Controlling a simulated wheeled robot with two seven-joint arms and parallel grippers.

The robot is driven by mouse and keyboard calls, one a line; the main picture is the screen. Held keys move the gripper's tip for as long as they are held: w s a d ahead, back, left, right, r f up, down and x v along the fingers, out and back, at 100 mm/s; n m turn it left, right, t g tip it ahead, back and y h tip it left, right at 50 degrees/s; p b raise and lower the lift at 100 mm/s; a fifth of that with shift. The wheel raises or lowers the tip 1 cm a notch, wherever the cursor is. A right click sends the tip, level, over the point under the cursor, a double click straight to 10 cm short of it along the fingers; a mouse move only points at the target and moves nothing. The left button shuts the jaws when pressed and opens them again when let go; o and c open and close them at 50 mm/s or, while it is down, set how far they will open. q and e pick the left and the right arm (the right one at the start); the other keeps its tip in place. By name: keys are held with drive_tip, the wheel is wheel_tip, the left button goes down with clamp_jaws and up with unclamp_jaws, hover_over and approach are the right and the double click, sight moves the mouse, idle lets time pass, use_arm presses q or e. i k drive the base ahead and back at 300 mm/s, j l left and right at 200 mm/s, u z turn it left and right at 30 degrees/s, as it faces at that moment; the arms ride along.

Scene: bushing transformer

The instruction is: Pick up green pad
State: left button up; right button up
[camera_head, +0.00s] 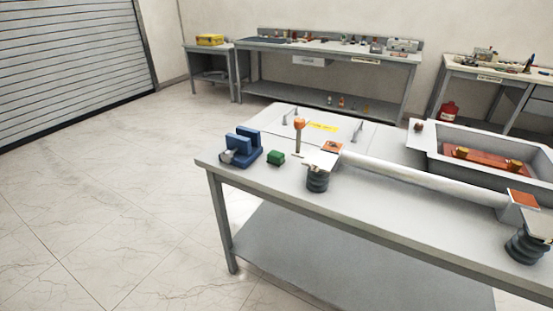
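A small green pad (276,158) lies on the near left part of the grey table (262,189). It is a dark green block, just right of a blue vise-like fixture (243,148) and apart from it. To its right is a black ribbed bushing (318,182) with a light flat plate on top. The pad is uncovered, and nothing is touching it from above. Neither of my grippers shows in the head view.
An orange-topped post (299,131) stands behind the pad. A long white bar (425,176) runs right towards a second black bushing (526,246). A grey tray (434,140) holds an orange-brown part. Workbenches (330,47) stand at the back; the floor at left is clear.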

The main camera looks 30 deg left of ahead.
sight(275, 158)
drive_tip(key=i+j+u, duration=0.35)
drive_tip(key=i, duration=0.15)
drive_tip(key=i+j+u, duration=0.1)
drive_tip(key=i+u, duration=0.2)
drive_tip(key=i, duration=0.15)
